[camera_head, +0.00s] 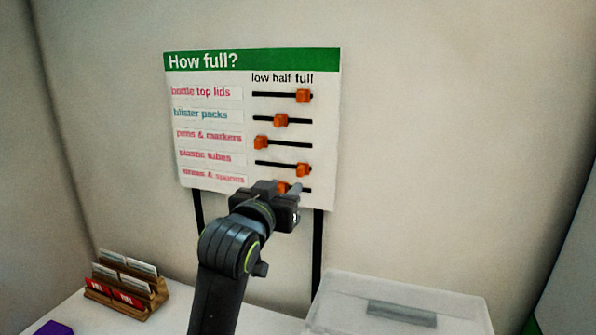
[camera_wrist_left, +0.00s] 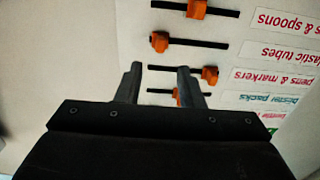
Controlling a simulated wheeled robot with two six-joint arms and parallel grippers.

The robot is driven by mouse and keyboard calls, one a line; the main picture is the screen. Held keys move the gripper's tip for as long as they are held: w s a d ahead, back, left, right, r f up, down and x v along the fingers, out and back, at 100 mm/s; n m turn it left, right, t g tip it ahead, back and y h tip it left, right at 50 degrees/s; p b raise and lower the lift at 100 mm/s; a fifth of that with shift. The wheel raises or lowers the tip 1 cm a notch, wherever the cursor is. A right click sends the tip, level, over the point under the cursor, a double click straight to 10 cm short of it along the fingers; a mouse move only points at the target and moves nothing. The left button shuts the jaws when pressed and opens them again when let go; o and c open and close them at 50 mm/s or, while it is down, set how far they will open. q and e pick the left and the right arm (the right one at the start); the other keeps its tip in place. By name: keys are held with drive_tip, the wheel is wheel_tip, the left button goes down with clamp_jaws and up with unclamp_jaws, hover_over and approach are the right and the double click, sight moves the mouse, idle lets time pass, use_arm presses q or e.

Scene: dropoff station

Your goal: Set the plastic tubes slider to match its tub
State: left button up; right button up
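The plastic tubes slider (camera_head: 303,170) is an orange knob near the full end of its black track, on the "How full?" board (camera_head: 262,60). In the left wrist view, upside down, the same knob (camera_wrist_left: 159,42) sits near the left end of its track. My left gripper (camera_head: 291,188) is in front of the board's lower part and partly hides the bottom row's slider. In the left wrist view, its two fingers (camera_wrist_left: 159,68) are apart with no knob held, just below the plastic tubes knob in the picture. No tub of plastic tubes can be identified. My right gripper is out of view.
Neighbouring knobs are pens & markers (camera_head: 261,142) at low, blister packs (camera_head: 281,120) at half and bottle top lids (camera_head: 303,96) at full. A translucent lidded box (camera_head: 400,290) stands front right. A wooden card rack (camera_head: 126,285) stands left.

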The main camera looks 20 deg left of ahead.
sight(298, 172)
use_arm(q)
drive_tip(key=w+p, duration=0.1)
drive_tip(key=w, duration=0.8)
drive_tip(key=shift+d+p, duration=0.15)
drive_tip(key=shift+p, duration=0.25)
clamp_jaws()
